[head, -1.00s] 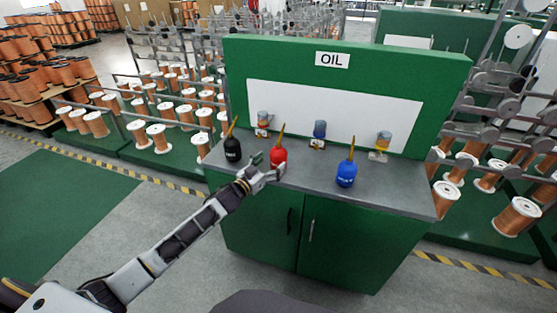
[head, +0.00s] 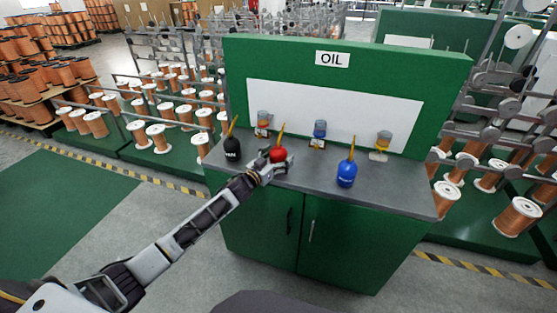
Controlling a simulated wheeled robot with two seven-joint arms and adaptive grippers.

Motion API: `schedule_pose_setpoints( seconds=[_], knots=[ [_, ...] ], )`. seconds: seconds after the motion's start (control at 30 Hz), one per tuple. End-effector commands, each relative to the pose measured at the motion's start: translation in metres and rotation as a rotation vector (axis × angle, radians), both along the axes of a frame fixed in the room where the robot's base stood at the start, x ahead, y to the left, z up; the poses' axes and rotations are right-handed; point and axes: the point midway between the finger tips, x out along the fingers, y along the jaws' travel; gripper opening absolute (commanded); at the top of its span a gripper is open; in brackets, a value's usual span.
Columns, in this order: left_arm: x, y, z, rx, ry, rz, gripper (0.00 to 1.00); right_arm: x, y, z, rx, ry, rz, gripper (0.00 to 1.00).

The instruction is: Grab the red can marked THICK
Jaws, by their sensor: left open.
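The red can (head: 278,155) with its yellow spout stands upright on the grey counter top of the green cabinet. My left gripper (head: 272,168) is open at the front of the red can, with its fingers close around or beside the can's lower part. I cannot tell whether they touch it. The gripper hides the can's lower body, and no THICK marking is readable. My right gripper is not in view.
A black can (head: 232,149) stands to the left of the red can and a blue can (head: 346,174) to the right. The right part of the counter (head: 400,197) is clear.

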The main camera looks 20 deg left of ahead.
Motion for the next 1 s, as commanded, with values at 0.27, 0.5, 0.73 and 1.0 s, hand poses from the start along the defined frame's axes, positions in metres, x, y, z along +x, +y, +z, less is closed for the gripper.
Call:
schedule_pose_setpoints(
  seconds=[0.27, 0.5, 0.73, 1.0],
  knots=[
    [0.0021, -0.0007, -0.0004, 0.000, 0.001, 0.000, 0.86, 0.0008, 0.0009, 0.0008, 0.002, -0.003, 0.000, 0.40],
    [0.0020, -0.0007, -0.0003, 0.000, 0.001, 0.000, 0.86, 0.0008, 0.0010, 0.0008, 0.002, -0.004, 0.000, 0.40],
    [0.0020, -0.0007, -0.0003, 0.000, 0.001, 0.000, 0.61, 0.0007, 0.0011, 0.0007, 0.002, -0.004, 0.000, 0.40],
    [0.0019, -0.0007, -0.0003, 0.000, 0.001, 0.000, 0.27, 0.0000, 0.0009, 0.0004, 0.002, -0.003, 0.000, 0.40]
  ],
)
